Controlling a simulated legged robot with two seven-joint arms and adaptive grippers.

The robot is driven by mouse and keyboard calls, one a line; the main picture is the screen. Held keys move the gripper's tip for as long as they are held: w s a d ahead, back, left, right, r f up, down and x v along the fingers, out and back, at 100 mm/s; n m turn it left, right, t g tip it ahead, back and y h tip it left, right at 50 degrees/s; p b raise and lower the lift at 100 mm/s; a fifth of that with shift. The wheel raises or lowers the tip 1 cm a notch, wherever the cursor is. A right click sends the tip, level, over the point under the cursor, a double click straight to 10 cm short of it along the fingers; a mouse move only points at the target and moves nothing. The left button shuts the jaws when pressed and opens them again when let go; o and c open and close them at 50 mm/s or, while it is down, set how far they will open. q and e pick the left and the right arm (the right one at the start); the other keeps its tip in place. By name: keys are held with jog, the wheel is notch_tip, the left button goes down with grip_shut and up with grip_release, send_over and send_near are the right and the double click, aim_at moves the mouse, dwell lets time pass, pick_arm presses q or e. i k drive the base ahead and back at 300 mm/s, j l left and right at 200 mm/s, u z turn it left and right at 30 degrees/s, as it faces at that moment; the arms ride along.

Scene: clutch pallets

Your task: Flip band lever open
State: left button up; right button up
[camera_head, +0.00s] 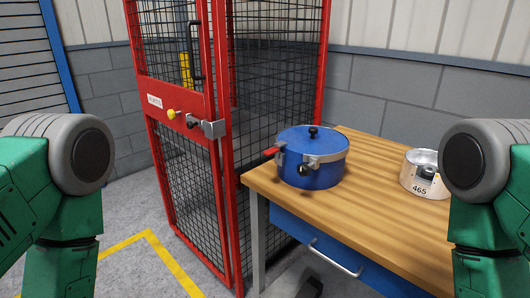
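A blue round drum (316,172) with a blue lid and a black top knob stands upright on the wooden table, near its left end. A metal clamp band runs around its rim. A red lever (270,151) sticks out from the band at the drum's left side. I cannot tell whether the lever is open or shut. My two green and grey arms show at the left and right edges of the picture. Neither gripper is in view.
The wooden table (382,208) has clear room right of the drum. A silver pot marked 465 (419,177) stands near my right arm. A red mesh cage (222,200) with a latched door rises close behind and left of the drum. Yellow tape (172,262) marks the floor.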

aim_at(269, 152)
jog(key=i+j+u, duration=0.25)
jog(key=i+j, duration=0.45)
